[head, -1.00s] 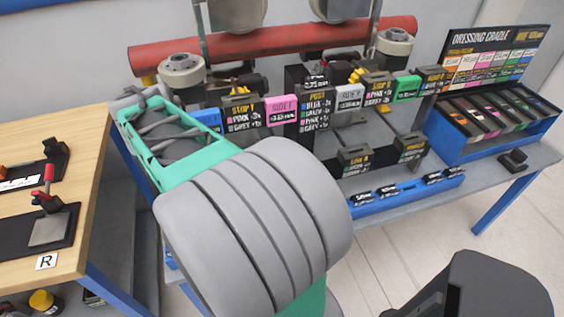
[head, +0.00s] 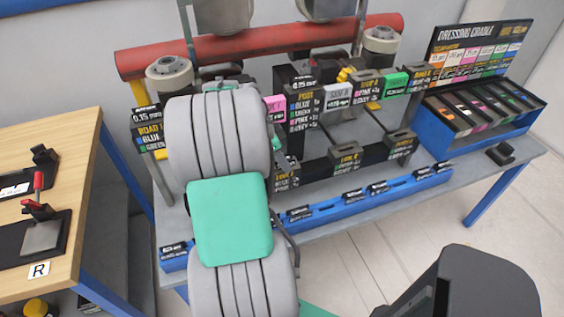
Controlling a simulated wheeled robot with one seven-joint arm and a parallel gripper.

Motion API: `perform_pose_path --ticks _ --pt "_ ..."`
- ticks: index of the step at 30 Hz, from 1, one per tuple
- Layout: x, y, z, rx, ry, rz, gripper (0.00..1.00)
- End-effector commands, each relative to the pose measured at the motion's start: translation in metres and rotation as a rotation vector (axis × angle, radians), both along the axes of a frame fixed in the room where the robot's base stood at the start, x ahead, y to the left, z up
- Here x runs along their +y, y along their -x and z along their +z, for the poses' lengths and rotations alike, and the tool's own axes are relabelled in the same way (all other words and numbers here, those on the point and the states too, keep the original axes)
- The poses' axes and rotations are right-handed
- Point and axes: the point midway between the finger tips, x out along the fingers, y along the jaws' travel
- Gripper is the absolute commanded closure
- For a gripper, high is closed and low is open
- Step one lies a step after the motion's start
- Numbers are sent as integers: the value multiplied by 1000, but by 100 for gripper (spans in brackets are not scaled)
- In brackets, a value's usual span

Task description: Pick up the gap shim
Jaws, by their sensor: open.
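I cannot pick out a gap shim for certain. The dressing cradle (head: 455,146), a blue and black rack at the right end of the bench, has several slots with thin colour-marked pieces under a board of coloured labels. A long blue rail (head: 345,207) along the bench front carries several small black-labelled pieces; what they are is too small to tell. My grey and green arm reaches over the left part of the bench and covers part of the rail and fixture.
A red horizontal pipe (head: 270,43) runs behind the fixture. Black labelled stop blocks (head: 400,145) stand mid-bench. A small black block (head: 500,154) sits at the right front. A wooden table (head: 75,150) with a red-handled clamp (head: 38,205) is at left.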

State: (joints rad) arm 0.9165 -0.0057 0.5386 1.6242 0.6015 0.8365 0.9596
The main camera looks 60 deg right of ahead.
Motion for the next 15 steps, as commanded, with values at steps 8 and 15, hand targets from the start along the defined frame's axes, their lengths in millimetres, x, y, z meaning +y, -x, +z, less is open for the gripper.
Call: perform_pose_path --ticks 8,15 --pt "0 0 0 0 0 1 71" --pt "0 0 0 0 0 1 90"
